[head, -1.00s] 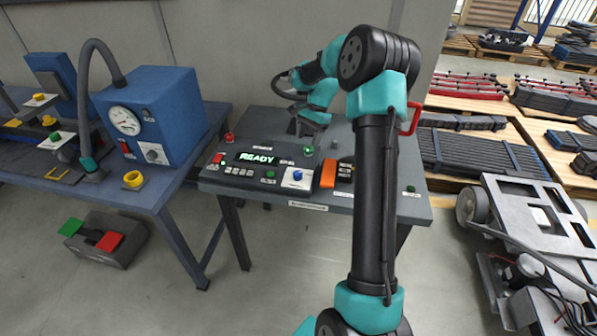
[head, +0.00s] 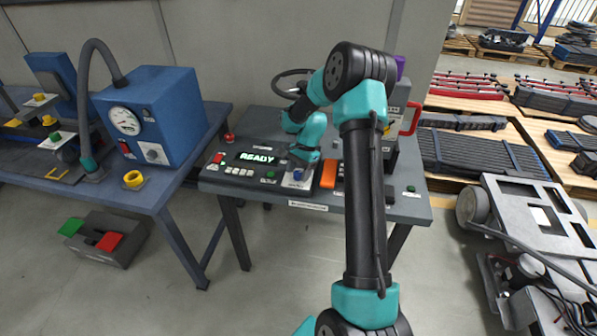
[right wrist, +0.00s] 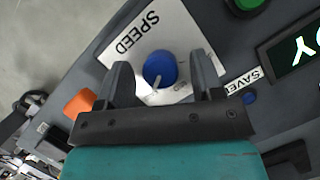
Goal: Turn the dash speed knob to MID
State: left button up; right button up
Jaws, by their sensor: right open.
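The blue speed knob (right wrist: 158,68) sits on a white plate marked SPEED (right wrist: 150,35) in the right wrist view. A white pointer line shows on the knob's lower edge in that view. Small lettering beside the knob is too small and partly covered to read. My right gripper (right wrist: 163,66) is open, with one finger on each side of the knob and visible gaps between. My left gripper is not in view.
The console has a READY display (head: 257,158), several small buttons, and an orange block (head: 328,175) just right of the speed plate. A red knob (head: 229,138) stands at its back left. A blue gauge box (head: 160,115) stands on the left bench.

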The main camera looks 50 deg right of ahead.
jog(key=c, duration=0.9)
jog(key=shift+n, duration=0.4)
jog(key=n+g, duration=0.2)
jog(key=n, duration=0.3)
jog(key=shift+w, duration=0.1)
jog(key=n+g+h, duration=0.1)
jog(key=n, duration=0.2)
jog(key=n+h, duration=0.1)
jog(key=n, duration=0.2)
jog(key=shift+a+g, duration=0.1)
jog(key=shift+g, duration=0.3)
jog(key=o, duration=0.9)
